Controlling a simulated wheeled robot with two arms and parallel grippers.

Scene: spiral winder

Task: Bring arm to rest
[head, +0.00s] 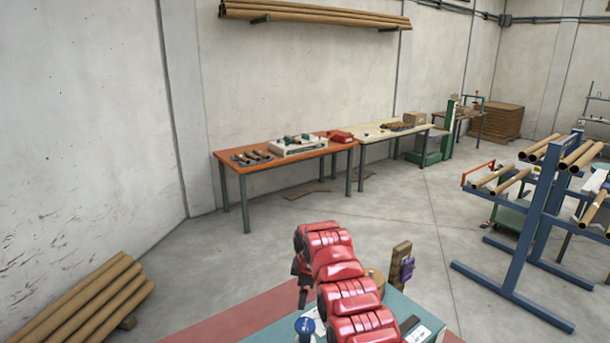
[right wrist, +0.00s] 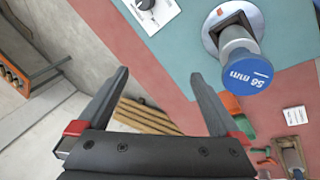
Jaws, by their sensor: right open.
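My red right arm (head: 335,265) reaches up from the bottom of the head view and bends down at its left end. My right gripper (right wrist: 160,78) is open in the right wrist view, with nothing between its two dark fingers. It is over the edge of a teal table (right wrist: 175,40). A grey post with a blue "56 mm" cap (right wrist: 247,75) stands to the right of the fingers, apart from them. The blue cap also shows in the head view (head: 305,325). The arm hides part of the teal table there. My left gripper is not in view.
Brown tubes (head: 85,300) lie on the floor at the left. An orange bench (head: 285,160) and a cream bench (head: 390,134) stand along the wall. A blue rack (head: 535,220) holds tubes at the right. The floor between is mostly clear.

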